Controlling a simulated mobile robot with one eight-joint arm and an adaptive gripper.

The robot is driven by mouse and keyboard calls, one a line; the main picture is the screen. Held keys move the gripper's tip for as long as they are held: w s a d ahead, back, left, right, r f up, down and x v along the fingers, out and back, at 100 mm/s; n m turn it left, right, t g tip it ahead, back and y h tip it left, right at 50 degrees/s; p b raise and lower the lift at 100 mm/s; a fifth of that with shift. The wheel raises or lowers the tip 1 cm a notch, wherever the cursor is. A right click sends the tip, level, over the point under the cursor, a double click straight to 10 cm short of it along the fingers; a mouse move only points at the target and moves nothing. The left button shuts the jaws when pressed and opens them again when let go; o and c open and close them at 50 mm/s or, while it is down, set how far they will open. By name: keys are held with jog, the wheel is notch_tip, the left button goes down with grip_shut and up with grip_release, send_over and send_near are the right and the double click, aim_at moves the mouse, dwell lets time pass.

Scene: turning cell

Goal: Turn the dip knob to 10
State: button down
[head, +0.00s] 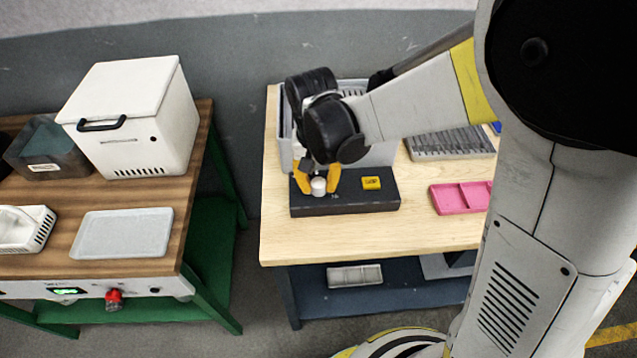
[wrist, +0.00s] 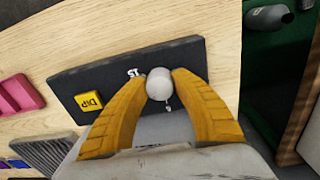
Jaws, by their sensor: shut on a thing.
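The dip knob (head: 319,187) is a pale round knob on the left part of a dark panel (head: 345,208) on the light wooden table. My gripper (head: 318,182) comes from above, its yellow fingers on either side of the knob and shut on it. In the wrist view the knob (wrist: 159,84) sits between the fingertips (wrist: 160,82). White lettering "ST" shows beside it, with a small mark on its other side; the rest of the scale is hidden or too small to read. A yellow tag (wrist: 89,102) reading "DIP" is on the panel.
A pink divided tray (head: 462,197) and a grey ribbed tray (head: 450,144) lie to the right on the table. A grey bin stands behind the panel. The left bench holds a white box (head: 135,115) and a pale tray (head: 122,234). The table front is clear.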

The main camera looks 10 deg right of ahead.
aim_at(316, 182)
dwell(0.4)
jog(key=c, duration=1)
grip_release()
notch_tip(316, 182, up, 12)
jog(key=shift+a, duration=0.25)
jog(key=s+d+r+n+t, duration=0.1)
jog(key=s+d+t, duration=0.6)
jog(key=s+d, duration=0.3)
jog(key=d, duration=0.4)
jog(key=shift+s, duration=0.35)
